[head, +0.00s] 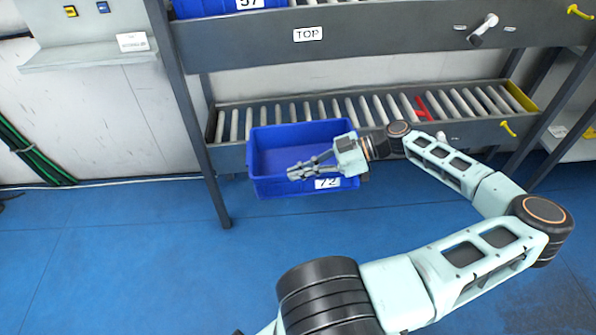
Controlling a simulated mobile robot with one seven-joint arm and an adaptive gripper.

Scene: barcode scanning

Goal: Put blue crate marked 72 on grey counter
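The blue crate marked 72 (268,187) is at the front edge of the lower roller shelf, jutting out over the blue floor. Its white 72 label is on the front wall, partly overlapped by my gripper. My gripper (297,172) reaches in from the right, with its fingers over the crate's front right part. The fingers look close together, but I cannot tell whether they pinch the front wall or only pass over it. The crate looks empty. No counter is clearly identifiable; a light grey ledge (80,57) is on the wall at upper left.
The lower roller shelf (230,125) has a red divider (424,108) and a yellow end piece (520,95). A dark post (190,120) stands left of the crate. The floor (110,260) at left is clear.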

